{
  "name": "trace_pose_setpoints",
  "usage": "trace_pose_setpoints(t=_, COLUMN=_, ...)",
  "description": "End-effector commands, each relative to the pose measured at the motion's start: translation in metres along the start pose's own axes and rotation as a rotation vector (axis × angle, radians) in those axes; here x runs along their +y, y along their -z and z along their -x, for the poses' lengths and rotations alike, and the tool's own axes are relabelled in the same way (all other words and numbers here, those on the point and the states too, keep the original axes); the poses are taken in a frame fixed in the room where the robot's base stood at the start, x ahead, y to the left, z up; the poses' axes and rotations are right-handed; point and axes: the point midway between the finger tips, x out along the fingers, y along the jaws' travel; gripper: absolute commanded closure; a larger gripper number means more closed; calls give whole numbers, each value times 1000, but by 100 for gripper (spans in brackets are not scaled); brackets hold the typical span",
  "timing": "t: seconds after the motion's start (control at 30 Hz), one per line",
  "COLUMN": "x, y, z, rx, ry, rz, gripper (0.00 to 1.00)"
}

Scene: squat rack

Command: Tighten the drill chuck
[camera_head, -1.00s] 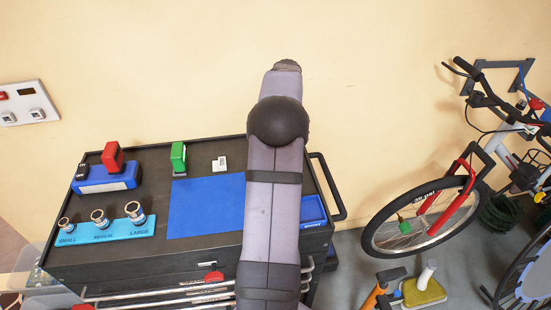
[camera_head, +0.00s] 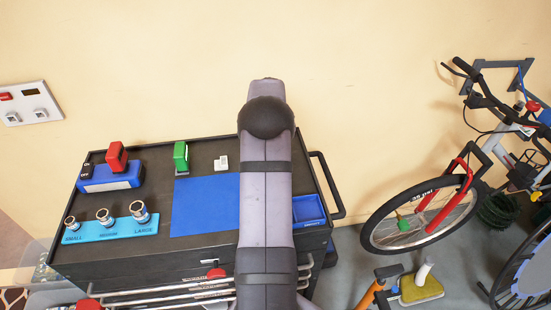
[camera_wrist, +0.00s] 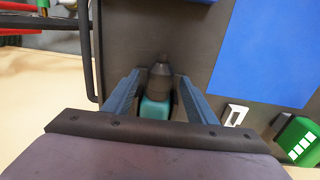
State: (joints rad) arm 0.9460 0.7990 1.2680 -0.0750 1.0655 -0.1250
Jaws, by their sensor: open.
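A drill shows in the wrist view, with a dark tapered chuck (camera_wrist: 161,76) and a teal body (camera_wrist: 154,108) partly hidden by my gripper's base. My gripper (camera_wrist: 158,79) is open, with one blue-grey finger on each side of the chuck. A gap shows beside the chuck on each side, and I see no clear contact. In the head view the drill and my gripper are hidden behind my arm.
A black tool cart (camera_head: 150,248) carries a blue mat (camera_head: 206,205), a socket holder (camera_head: 111,229), a red switch (camera_head: 117,156), a green block (camera_head: 181,156) and a blue tray (camera_head: 308,210). A bicycle (camera_head: 420,207) stands at right. The mat is empty where visible.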

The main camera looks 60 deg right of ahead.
Motion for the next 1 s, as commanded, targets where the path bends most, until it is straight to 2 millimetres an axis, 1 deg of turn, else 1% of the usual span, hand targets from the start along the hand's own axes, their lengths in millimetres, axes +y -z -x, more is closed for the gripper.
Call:
trace_pose_setpoints(t=0.2, x=0, y=0, z=-10, rx=0, ry=0, rz=0, gripper=49)
trace_pose_setpoints(t=0.43, x=0, y=0, z=-11, rx=0, ry=0, rz=0, gripper=49)
trace_pose_setpoints(t=0.47, x=0, y=0, z=-11, rx=0, ry=0, rz=0, gripper=53)
trace_pose_setpoints(t=0.5, x=0, y=0, z=-11, rx=0, ry=0, rz=0, gripper=63)
trace_pose_setpoints(t=0.57, x=0, y=0, z=-11, rx=0, ry=0, rz=0, gripper=77)
trace_pose_setpoints(t=0.6, x=0, y=0, z=-11, rx=0, ry=0, rz=0, gripper=87)
trace_pose_setpoints(t=0.63, x=0, y=0, z=-11, rx=0, ry=0, rz=0, gripper=90)
trace_pose_setpoints(t=0.87, x=1, y=0, z=-10, rx=0, ry=11, rz=1, gripper=90)
trace_pose_setpoints(t=1.0, x=2, y=0, z=-9, rx=1, ry=47, rz=-1, gripper=90)
